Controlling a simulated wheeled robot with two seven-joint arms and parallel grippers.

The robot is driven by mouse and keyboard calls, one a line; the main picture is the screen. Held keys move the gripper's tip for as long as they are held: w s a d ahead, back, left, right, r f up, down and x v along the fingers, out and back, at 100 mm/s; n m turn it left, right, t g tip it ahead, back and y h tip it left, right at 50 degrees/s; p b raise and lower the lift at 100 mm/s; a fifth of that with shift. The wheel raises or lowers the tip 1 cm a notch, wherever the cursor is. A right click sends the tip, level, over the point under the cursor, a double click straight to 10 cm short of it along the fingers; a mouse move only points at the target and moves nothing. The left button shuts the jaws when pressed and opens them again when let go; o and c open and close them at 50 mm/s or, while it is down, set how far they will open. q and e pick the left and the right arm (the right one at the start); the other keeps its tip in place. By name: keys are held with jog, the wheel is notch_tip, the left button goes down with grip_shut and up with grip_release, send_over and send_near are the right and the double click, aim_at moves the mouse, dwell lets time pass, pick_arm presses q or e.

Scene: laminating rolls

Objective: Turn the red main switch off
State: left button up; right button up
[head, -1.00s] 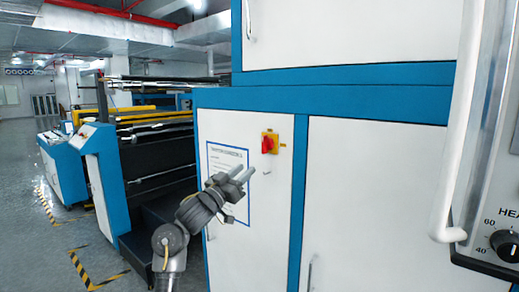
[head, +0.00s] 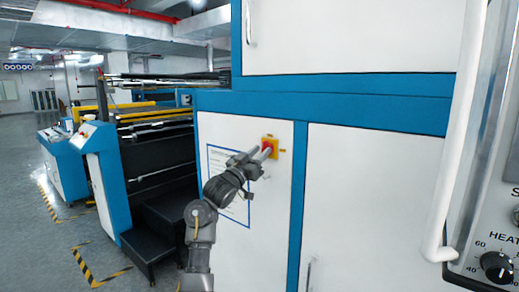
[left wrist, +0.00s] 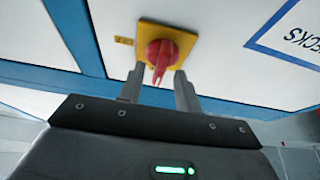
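The red main switch (head: 267,148) sits on a yellow plate (head: 275,142) on the white cabinet door. In the left wrist view the red knob (left wrist: 160,55) is on its yellow plate (left wrist: 183,40), its handle pointing toward my gripper. My left gripper (head: 261,153) is at the switch, its fingertips partly covering the knob in the head view. In the left wrist view its two fingers (left wrist: 159,82) are apart, one on each side of the knob's handle. Whether they touch it cannot be told. My right gripper is not in view.
A notice sheet with a blue border (head: 216,160) is on the door left of the switch, partly behind my arm. A long white handle (head: 455,140) and a heat control panel (head: 497,220) stand close at right. A blue and black machine (head: 150,170) stands at left.

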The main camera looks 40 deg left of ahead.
pick_arm(q)
jog(key=shift+w, duration=0.3)
grip_shut()
jog(key=shift+a, duration=0.1)
